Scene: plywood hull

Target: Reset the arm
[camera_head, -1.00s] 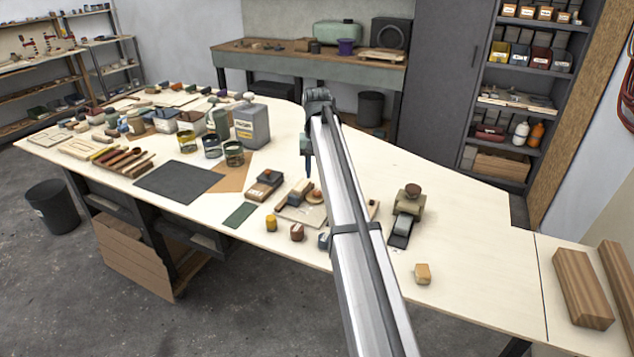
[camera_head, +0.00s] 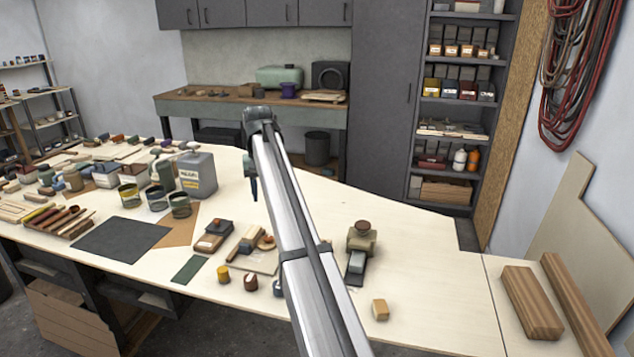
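My arm reaches up from the bottom of the head view over the plywood worktable (camera_head: 420,265). My gripper (camera_head: 253,188) hangs down at the arm's far end, mostly hidden behind the arm's end joint. Only a thin dark tip shows, above the table and apart from the objects near it. I cannot see whether its fingers are apart or together, and no held thing shows.
A grey can (camera_head: 197,176) and several open tins (camera_head: 157,198) stand left of my arm. A wooden block with a grey top (camera_head: 213,236) lies nearer. A small vise-like tool (camera_head: 361,238) stands right of the arm, with a tan block (camera_head: 380,310). Bare plywood lies behind it.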

